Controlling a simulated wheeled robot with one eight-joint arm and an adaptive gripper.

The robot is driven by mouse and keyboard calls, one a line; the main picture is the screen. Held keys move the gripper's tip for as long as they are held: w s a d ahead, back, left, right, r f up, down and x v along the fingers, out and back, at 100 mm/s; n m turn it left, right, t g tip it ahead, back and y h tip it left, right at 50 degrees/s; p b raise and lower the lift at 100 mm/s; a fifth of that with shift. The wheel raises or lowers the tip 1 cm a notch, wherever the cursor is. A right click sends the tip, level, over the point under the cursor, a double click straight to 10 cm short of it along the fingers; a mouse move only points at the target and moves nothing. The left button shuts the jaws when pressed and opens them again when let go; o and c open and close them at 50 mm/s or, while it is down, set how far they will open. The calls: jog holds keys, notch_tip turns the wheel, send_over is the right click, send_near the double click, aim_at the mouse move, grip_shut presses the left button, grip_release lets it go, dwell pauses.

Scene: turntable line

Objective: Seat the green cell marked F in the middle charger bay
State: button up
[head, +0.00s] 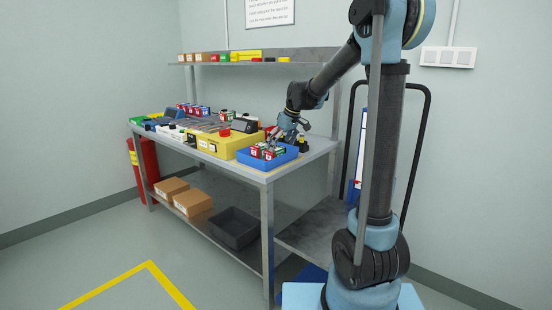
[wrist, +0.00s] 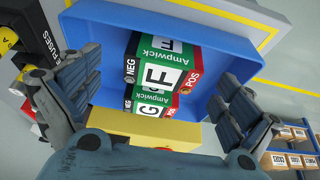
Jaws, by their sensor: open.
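A green cell marked F (wrist: 163,77), with a black NEG end and a red POS end, lies in a blue bin (wrist: 93,70). In the head view my gripper (head: 288,139) is over the blue bin (head: 268,164) at the bench's right end. I cannot make out the charger's middle bay in either view.
A yellow box (head: 222,146) with a red button stands left of the bin. Several more cells (head: 193,109) and a blue container stand farther left on the bench. A shelf (head: 255,57) with small boxes runs above. Cardboard boxes (head: 193,203) and a dark crate (head: 236,229) sit below.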

aim_at(277, 149)
jog(key=shift+a+x, duration=0.1)
jog(key=shift+x, duration=1.1)
jog(key=shift+a+x, duration=0.15)
jog(key=shift+x, duration=1)
jog(key=shift+r, duration=0.1)
jog(key=c, duration=1.6)
